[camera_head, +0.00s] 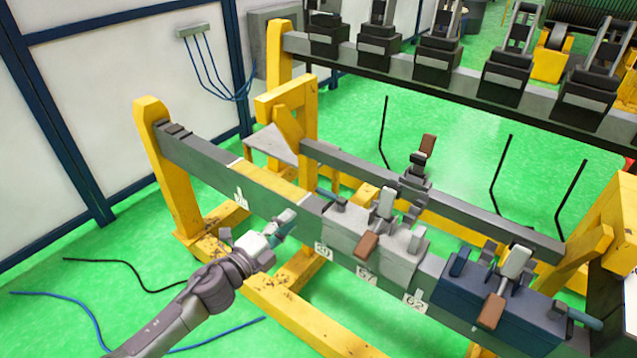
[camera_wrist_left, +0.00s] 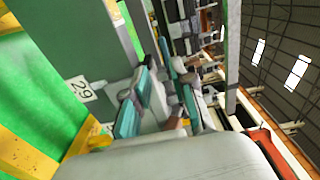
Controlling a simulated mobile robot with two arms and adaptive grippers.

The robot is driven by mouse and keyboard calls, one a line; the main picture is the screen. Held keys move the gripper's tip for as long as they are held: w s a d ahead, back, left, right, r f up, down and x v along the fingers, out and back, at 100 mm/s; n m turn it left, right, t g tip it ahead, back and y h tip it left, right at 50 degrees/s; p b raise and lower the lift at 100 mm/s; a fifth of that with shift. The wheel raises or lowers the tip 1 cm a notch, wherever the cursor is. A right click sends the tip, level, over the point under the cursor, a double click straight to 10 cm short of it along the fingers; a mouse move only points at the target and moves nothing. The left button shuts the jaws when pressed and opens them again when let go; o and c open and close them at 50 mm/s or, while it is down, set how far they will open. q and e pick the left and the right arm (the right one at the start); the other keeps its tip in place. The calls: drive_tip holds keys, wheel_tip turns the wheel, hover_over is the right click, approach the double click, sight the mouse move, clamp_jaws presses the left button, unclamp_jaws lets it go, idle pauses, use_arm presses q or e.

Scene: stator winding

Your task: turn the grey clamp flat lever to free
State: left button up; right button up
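The grey clamp (camera_head: 375,238) sits on the front rail, right of centre in the head view. A pale flat lever (camera_head: 387,203) stands up from its top. A brown-handled lever (camera_head: 367,246) hangs down its front face. My left gripper (camera_head: 283,225) is in front of the rail, left of the grey clamp and apart from it. Its teal-padded fingers also show in the left wrist view (camera_wrist_left: 158,88); they are apart with nothing seen held. The clamp's parts are hard to make out between the fingers there. My right gripper is not in view.
A blue clamp (camera_head: 502,300) with similar levers sits right of the grey one. The front rail (camera_head: 215,185) rests on yellow stands (camera_head: 165,165). A rear rail (camera_head: 460,223) runs behind. Black clamps (camera_head: 437,65) line a back beam. Cables lie on the green floor.

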use_arm(q)
approach(321, 195)
drive_tip(key=x, duration=1)
drive_tip(key=shift+d+r+b, duration=0.1)
drive_tip(key=shift+b, duration=0.2)
drive_tip(key=shift+w+d, duration=0.15)
drive_tip(key=shift+w, duration=0.25)
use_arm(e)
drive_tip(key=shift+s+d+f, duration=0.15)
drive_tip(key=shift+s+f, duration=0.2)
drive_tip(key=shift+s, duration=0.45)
use_arm(q)
clamp_jaws()
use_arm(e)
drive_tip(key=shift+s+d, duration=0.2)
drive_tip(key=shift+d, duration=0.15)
